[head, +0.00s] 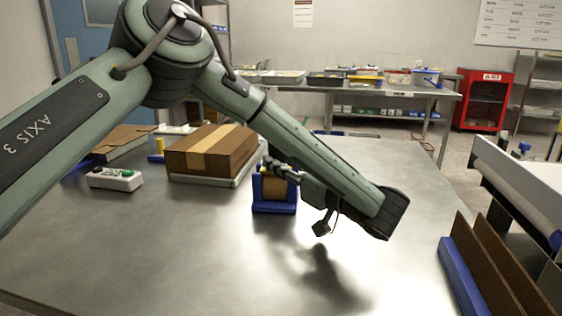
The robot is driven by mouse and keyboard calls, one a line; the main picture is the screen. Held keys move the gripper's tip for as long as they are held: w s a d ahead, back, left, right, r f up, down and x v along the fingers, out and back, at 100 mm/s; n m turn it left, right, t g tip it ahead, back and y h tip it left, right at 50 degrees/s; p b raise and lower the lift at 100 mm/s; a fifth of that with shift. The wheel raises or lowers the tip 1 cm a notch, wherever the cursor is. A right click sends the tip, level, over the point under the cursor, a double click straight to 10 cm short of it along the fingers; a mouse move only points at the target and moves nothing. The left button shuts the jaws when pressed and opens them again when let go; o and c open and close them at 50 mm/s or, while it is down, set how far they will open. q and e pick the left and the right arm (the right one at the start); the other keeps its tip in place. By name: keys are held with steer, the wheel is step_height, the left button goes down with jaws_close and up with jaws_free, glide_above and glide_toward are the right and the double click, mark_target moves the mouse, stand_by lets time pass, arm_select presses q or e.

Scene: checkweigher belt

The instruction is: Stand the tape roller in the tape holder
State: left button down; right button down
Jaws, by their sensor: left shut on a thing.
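The blue tape holder (273,209) stands on the metal table near the middle of the head view. The tape roller, with a tan roll (274,188), shows between the holder's blue sides. It appears to be in or just over the holder; I cannot tell whether it rests on it. My left gripper (272,167) reaches in from the right of the holder and is shut on the tape roller's upper part. The fingers and my wrist hide part of the roller. My right gripper is not in view.
A taped cardboard box (208,150) stands left of the holder. At right are cardboard sheets in a blue rack (461,276) beside the conveyor (520,190). The table's front middle is clear.

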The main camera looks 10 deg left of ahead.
arm_select(q)
steer(key=c, duration=1.2)
jaws_free()
steer(key=v, duration=1.2)
steer(key=shift+s, duration=0.1)
